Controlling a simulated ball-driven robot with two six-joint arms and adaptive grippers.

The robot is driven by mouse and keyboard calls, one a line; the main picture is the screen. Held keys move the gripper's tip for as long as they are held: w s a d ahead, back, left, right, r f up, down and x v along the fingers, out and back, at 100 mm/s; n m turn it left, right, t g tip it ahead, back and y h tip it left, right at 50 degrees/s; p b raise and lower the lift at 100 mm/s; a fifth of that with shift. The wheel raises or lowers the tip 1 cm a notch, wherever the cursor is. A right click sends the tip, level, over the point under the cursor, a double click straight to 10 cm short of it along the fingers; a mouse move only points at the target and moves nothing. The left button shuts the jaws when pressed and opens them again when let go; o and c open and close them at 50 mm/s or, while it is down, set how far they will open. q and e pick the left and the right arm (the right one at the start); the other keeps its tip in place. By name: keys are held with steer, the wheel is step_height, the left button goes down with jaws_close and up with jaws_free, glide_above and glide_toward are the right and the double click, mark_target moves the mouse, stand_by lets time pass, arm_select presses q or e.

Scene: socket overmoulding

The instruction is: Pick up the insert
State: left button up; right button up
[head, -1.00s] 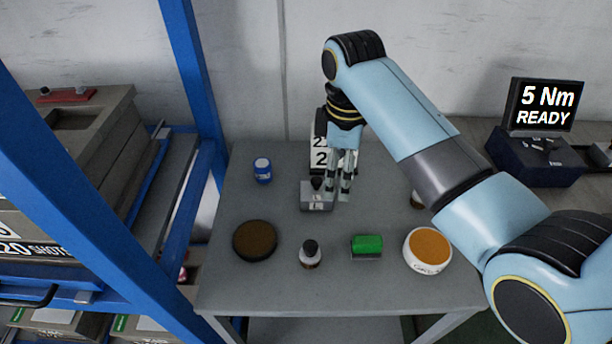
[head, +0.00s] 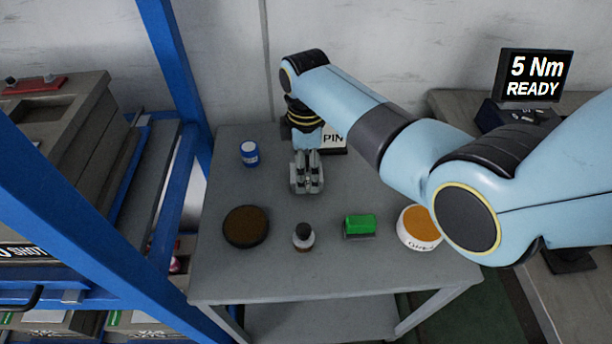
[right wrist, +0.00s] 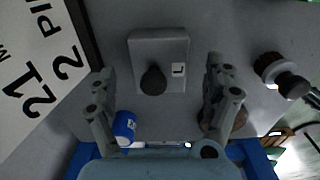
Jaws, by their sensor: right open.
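A grey block (right wrist: 172,48) with a small L label sits on the table in the right wrist view. A dark round knob (right wrist: 153,80) stands up from it; this looks like the insert, though I cannot tell whether knob and block are one piece. My right gripper (head: 307,186) is over the block in the head view and mostly hides it. In the right wrist view the gripper (right wrist: 160,72) is open and empty, one finger to each side of the knob. Contact cannot be seen. My left gripper is not in view.
Around it on the grey table (head: 275,275) are a blue can (head: 249,153), dark disc (head: 246,227), small bottle (head: 303,237), green block (head: 360,224) and orange-topped tub (head: 419,229). A white sign (head: 334,139) stands behind. A blue rack (head: 177,75) borders the left.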

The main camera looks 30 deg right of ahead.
steer(key=c, duration=1.7)
jaws_close()
steer(key=shift+r, duration=0.1)
